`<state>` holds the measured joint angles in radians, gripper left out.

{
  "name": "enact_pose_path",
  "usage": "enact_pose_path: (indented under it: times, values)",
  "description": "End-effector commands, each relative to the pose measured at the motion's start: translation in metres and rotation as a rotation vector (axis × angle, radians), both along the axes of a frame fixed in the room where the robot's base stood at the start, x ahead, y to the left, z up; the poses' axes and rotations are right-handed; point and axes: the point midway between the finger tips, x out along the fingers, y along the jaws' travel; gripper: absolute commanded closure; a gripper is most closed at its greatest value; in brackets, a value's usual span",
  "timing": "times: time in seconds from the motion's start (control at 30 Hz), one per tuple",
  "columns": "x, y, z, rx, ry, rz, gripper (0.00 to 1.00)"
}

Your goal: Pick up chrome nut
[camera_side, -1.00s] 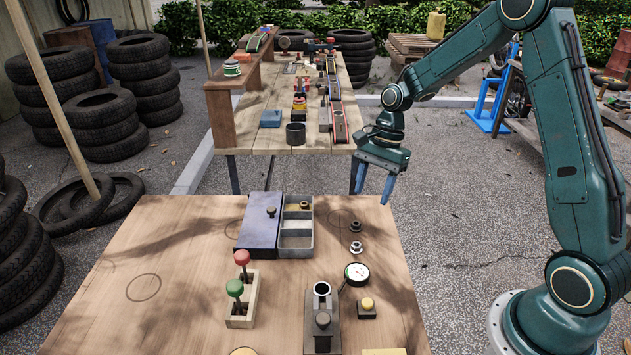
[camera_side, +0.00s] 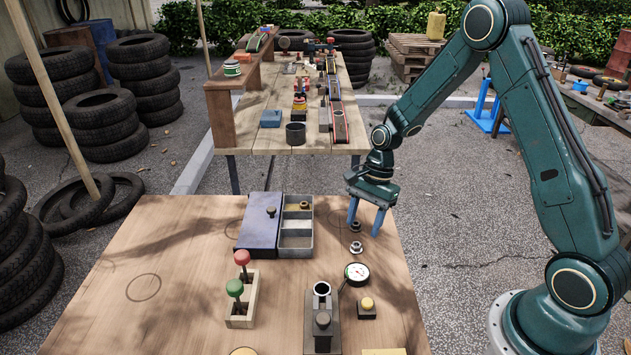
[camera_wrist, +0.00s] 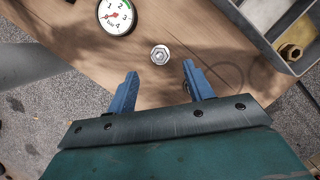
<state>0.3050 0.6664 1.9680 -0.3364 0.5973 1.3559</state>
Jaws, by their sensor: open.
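A divided grey tray (camera_side: 296,253) stands to the left, with a brass nut (camera_side: 304,205) in its far compartment and a blue lid (camera_side: 258,228) beside it. The dial gauge (camera_side: 357,271) and a yellow button (camera_side: 367,304) stand nearer. The table's left part is mostly clear.

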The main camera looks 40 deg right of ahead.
Motion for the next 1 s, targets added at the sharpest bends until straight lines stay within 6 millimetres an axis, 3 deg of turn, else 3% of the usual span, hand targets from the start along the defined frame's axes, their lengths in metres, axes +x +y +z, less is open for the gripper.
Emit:
enact_pose_path:
  times: [0.5,1.0]
  values:
    - [-0.001,0.014,-0.045,0.000,0.002,0.003,0.48]
    - [-0.001,0.015,-0.048,-0.001,0.001,0.001,0.48]
